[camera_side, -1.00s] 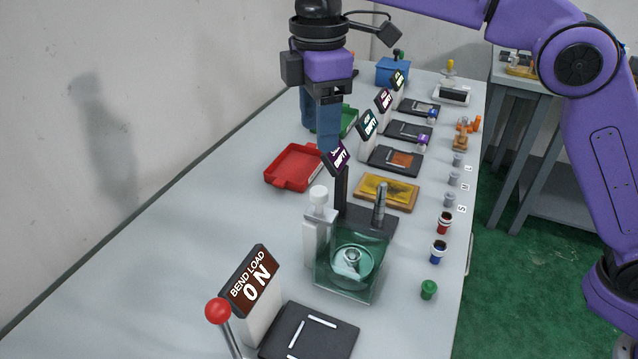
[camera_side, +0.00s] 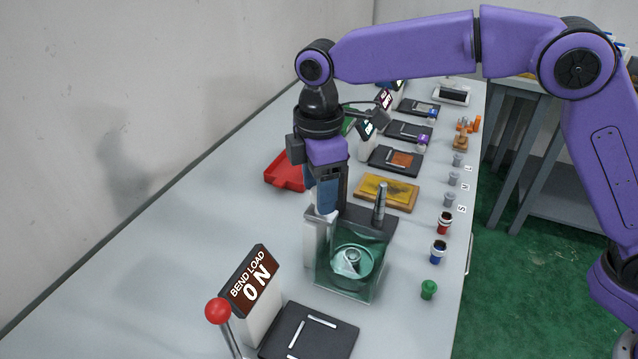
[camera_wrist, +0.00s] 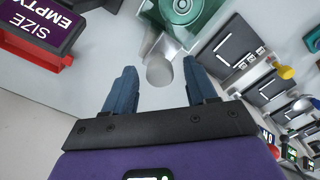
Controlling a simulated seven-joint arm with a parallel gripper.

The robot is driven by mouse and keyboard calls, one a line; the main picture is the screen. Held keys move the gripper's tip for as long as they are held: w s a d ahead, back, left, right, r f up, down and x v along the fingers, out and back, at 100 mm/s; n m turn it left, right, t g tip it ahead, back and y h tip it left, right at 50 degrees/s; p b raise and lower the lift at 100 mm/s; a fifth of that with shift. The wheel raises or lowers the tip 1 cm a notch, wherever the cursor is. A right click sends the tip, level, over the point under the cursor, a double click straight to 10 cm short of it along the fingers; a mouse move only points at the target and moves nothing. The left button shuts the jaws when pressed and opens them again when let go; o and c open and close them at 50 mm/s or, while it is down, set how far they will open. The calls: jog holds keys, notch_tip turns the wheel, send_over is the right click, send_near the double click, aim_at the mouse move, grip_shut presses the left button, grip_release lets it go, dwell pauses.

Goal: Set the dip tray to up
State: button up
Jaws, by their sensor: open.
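The dip station is a clear green tank (camera_side: 375,285) with a round dip tray (camera_side: 350,262) sitting low inside it. A white post (camera_side: 312,240) stands at its left side; its rounded top knob is hidden behind my fingers in the side view. My gripper (camera_side: 325,208) points down over the top of this post. In the wrist view the pale knob (camera_wrist: 160,74) lies between the two blue fingertips, with a gap on both sides. The fingers are open and hold nothing. The round tray (camera_wrist: 182,8) shows at the top of the wrist view.
A metal peg (camera_side: 381,205) stands right behind the tank. The BEND LOAD sign (camera_side: 250,280) and red-knobbed lever (camera_side: 218,311) are in front. A red tray (camera_side: 285,170) lies behind left. Small capped jars (camera_side: 438,251) line the right edge. The left table is clear.

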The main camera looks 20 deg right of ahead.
jog(key=shift+c, duration=0.3)
grip_shut()
notch_tip(320, 180, up, 6)
jog(key=shift+r, duration=0.85)
jog(key=shift+c, duration=0.4)
grip_release()
jog(key=shift+o, duration=0.7)
notch_tip(320, 180, up, 7)
jog(key=shift+r, duration=0.2)
